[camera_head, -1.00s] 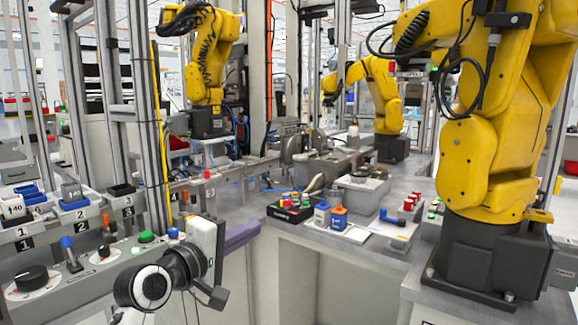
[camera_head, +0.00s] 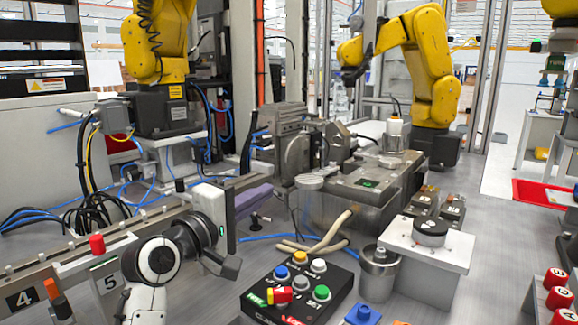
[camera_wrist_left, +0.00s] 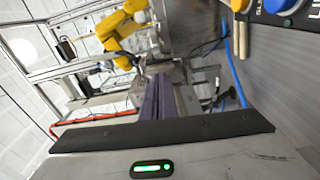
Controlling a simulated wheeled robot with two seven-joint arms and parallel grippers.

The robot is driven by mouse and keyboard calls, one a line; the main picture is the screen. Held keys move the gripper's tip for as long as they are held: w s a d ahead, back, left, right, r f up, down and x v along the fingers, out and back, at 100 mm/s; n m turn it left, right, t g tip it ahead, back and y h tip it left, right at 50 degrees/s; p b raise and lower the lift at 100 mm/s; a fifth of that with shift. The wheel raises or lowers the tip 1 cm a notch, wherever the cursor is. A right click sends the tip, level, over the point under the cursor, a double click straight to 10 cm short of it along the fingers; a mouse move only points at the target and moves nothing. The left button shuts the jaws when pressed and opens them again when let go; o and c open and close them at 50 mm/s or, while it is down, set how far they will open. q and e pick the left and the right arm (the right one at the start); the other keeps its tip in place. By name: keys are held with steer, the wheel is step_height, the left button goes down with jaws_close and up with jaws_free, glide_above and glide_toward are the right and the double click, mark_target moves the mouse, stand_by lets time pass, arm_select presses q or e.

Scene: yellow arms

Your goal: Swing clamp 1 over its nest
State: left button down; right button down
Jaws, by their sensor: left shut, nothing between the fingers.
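I cannot tell which part is clamp 1 or its nest; no clamp carries a readable number 1. Two small dark fixtures (camera_head: 438,205) stand on the bench right of the metal machine. A white block with a round metal disc (camera_head: 430,233) stands in front of them. My left gripper (camera_head: 252,202) has purple fingers, shut and empty, pointing away over the bench's left side. It is left of the white block and touches nothing that I can see. In the left wrist view its fingers (camera_wrist_left: 157,98) lie together. My right gripper is not in view.
A black button box (camera_head: 300,288) with a red-yellow switch stands in front, with a metal cup (camera_head: 379,270) beside it. Tan hoses (camera_head: 318,238) and blue tubes lie on the bench. Red lettered cylinders (camera_head: 558,295) stand right.

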mark_target(319, 176)
arm_select(q)
steer(key=x, duration=0.9)
steer(key=shift+d+r+b, duration=0.2)
steer(key=shift+d+b, duration=0.1)
steer(key=shift+b, duration=0.15)
steer(key=shift+w+a, duration=0.1)
steer(key=shift+w, duration=0.1)
